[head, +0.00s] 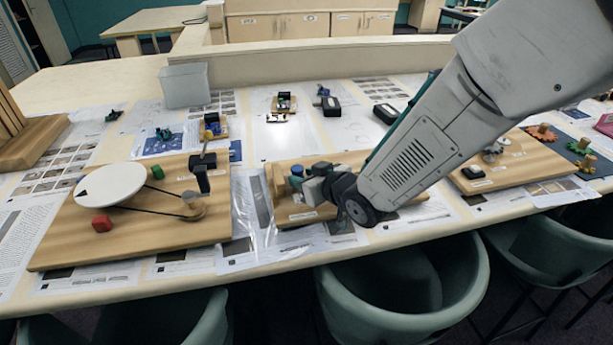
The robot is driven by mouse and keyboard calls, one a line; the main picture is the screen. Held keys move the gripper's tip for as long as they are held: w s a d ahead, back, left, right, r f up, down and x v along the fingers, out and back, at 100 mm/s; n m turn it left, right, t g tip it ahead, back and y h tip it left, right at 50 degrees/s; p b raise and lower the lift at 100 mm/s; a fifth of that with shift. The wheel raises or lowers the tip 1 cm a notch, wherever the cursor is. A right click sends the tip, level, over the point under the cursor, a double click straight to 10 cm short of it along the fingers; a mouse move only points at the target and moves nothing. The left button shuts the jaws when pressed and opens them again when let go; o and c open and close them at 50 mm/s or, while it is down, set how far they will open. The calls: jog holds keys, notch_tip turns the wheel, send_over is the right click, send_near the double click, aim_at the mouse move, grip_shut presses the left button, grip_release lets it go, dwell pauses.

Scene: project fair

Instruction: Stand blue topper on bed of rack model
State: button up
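The wooden board of what looks like the rack model (290,215) lies at the middle front of the table, largely covered by my arm. My gripper (305,184) is low over its left part, pointing left. A small blue round-topped piece (297,170), which looks like the blue topper, shows right at the gripper's far side. I cannot tell whether it is held, touching the fingers or standing on the model. The fingers are small and partly hidden, so their opening is unclear. The model's bed is mostly hidden behind the gripper and wrist.
Another model board (510,165) lies right. Small models and black boxes (331,106) stand behind. Green chairs (405,285) line the front edge.

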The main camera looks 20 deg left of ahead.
jog(key=shift+r, duration=0.2)
jog(key=v, duration=1.2)
jog(key=shift+w, duration=0.1)
